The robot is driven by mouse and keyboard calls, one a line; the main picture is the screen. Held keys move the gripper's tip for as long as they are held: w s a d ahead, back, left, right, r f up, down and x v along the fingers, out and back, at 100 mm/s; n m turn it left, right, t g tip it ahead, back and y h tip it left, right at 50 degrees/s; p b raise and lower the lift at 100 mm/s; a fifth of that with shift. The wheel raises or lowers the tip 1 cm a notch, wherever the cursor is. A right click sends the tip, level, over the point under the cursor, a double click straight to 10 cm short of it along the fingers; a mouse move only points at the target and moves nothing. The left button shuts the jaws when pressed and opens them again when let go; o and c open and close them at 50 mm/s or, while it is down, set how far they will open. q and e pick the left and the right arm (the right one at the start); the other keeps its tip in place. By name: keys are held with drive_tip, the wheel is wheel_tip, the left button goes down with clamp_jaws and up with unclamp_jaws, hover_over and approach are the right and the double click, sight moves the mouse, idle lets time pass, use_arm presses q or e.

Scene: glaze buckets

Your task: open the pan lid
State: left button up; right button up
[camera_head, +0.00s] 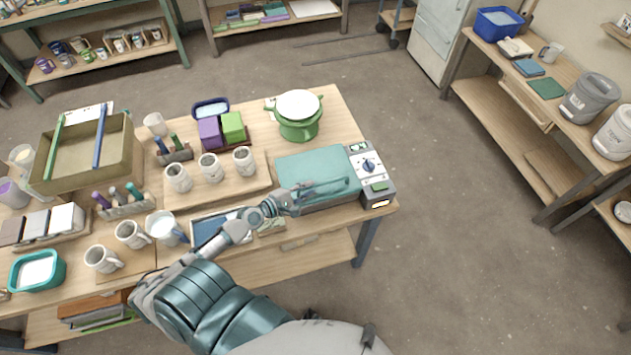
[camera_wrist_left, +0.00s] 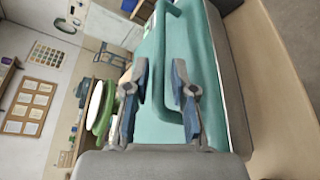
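The pan is a grey box with a flat teal lid (camera_head: 300,165), at the right end of the near table. The lid is down and also fills much of the left wrist view (camera_wrist_left: 211,75). A raised teal bar handle (camera_head: 334,184) runs along its near side. My left gripper (camera_head: 303,190) is at the left end of this handle. In the left wrist view its blue-padded fingers (camera_wrist_left: 160,72) are apart, with the handle bar (camera_wrist_left: 159,88) between them. I cannot tell whether either finger touches it. My right gripper is not in view.
A control box (camera_head: 367,165) with a dial joins the pan's right side. A green pot (camera_head: 299,130) with a white top stands behind the pan. Several white mugs (camera_head: 209,167) stand on a board to the left. Open floor (camera_head: 450,260) lies to the right.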

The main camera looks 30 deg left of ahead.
sight(316, 185)
use_arm(q)
drive_tip(key=shift+x, duration=1.95)
drive_tip(key=shift+s, duration=0.1)
clamp_jaws()
drive_tip(key=shift+a, duration=0.1)
